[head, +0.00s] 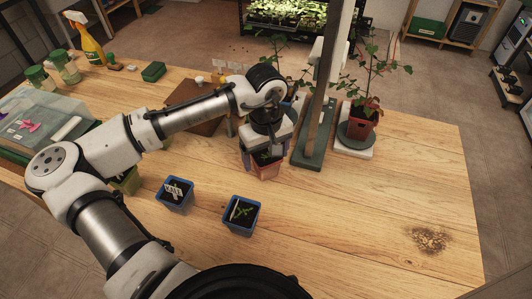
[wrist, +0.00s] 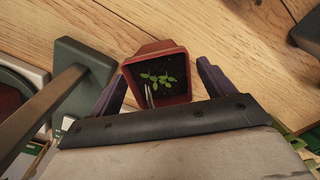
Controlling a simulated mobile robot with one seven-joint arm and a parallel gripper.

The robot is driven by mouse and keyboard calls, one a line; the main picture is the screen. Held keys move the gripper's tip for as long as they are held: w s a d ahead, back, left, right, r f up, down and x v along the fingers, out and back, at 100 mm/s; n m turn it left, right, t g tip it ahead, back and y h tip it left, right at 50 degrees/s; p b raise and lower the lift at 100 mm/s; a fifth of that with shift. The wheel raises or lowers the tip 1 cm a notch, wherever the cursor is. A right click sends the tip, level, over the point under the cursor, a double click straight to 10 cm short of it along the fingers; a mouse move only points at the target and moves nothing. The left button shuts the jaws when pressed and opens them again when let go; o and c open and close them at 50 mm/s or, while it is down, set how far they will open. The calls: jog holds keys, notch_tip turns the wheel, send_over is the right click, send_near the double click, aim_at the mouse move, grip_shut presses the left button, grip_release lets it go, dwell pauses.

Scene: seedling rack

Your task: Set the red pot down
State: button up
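A small square red pot (head: 265,171) with dark soil and a green seedling is at the middle of the table, below my gripper (head: 263,156). It appears to stand on the wood, upright. In the wrist view the red pot (wrist: 157,91) is between the two dark fingers of my gripper (wrist: 162,70). A strip of wood shows between the pot and the right finger; the left finger is close to the pot's side, and I cannot tell whether it touches. The fingers look open around the pot. The pot's far side is hidden in the head view.
Two blue pots (head: 174,194) (head: 241,214) stand in front on the wooden table (head: 350,220). A dark-green-based post (head: 313,147) rises close behind and right of my gripper. A larger plant in a terracotta pot (head: 362,121) stands beyond it.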

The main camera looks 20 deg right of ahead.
aim_at(266, 157)
notch_tip(266, 157, up, 12)
jog(key=shift+r+b, duration=0.15)
jog(key=shift+b, duration=0.2)
